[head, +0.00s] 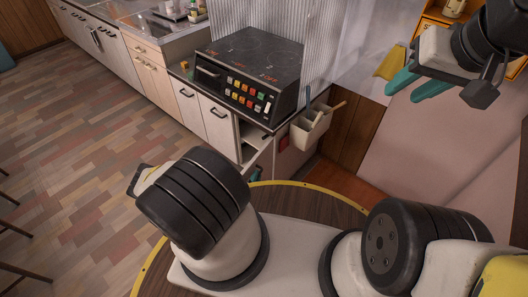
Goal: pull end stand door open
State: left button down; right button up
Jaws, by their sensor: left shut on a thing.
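The end stand (251,135) is the narrow cabinet at the end of the counter, beneath the black cooker. Its pale door (265,156) appears partly swung out, with a dark gap and a light shelf showing beside it.
A black cooker (250,70) with coloured buttons sits on the counter. A white utensil holder (309,127) hangs on the right of the end stand, close to the door. A pale slanted surface (420,150) lies at right. Open tiled floor (90,150) is at left.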

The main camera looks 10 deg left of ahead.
pick_arm(q)
jog(key=shift+d, duration=0.2)
jog(key=c, duration=1.7)
grip_release()
jog(key=shift+c, duration=0.2)
